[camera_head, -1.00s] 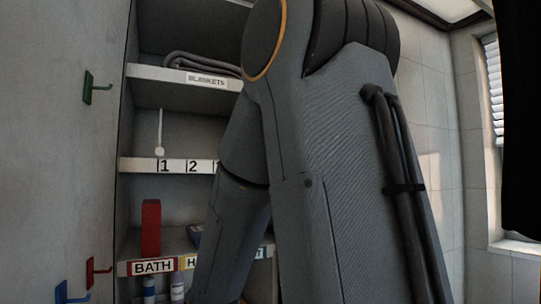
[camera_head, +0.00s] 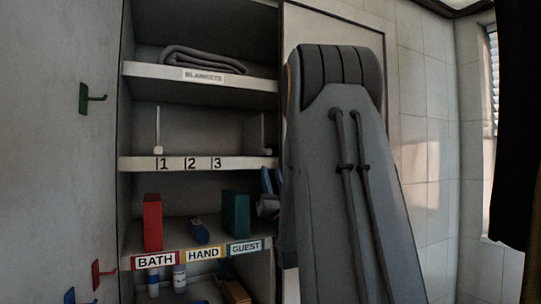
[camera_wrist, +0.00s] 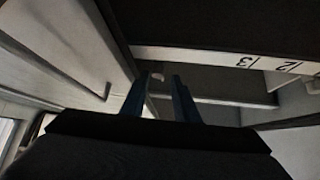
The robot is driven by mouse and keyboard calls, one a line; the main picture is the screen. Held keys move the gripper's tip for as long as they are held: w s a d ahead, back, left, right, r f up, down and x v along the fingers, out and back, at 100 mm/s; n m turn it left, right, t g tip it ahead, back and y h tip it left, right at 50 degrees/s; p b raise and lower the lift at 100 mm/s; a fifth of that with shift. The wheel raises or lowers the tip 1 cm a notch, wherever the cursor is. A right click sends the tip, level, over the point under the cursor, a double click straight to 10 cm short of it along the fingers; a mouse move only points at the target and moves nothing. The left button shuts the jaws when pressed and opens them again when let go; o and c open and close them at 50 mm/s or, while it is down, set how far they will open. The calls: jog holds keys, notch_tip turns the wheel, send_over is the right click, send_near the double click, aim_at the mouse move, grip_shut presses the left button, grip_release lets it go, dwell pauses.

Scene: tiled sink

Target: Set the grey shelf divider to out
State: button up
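A grey upright panel (camera_head: 253,132), which looks like the shelf divider, stands near the right end of the shelf marked 1, 2, 3. A pale knob (camera_head: 269,151) is at its lower front. A thin pale upright with a round knob (camera_head: 158,150) stands at the same shelf's left. My gripper (camera_head: 271,180) has blue fingers just below that shelf's right end, partly hidden by my arm. In the wrist view my gripper (camera_wrist: 160,95) is open, its fingers apart with nothing held. A small pale knob-like thing (camera_wrist: 157,76) shows beyond the fingertips.
The numbered shelf edge (camera_head: 225,163) lies just above my fingers. Below, a red block (camera_head: 152,222), a blue item (camera_head: 199,231) and a green block (camera_head: 236,212) stand on the labelled lower shelf. A folded blanket (camera_head: 203,59) lies above. Hooks (camera_head: 88,98) stick out at left.

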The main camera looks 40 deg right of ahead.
aim_at(269, 154)
jog(key=p+x, duration=0.1)
jog(key=x, duration=0.1)
jog(key=p+x, duration=0.1)
jog(key=x, duration=0.2)
jog(key=s+r+p+x, duration=0.1)
jog(key=x, duration=0.2)
jog(key=shift+p, duration=0.4)
grip_shut()
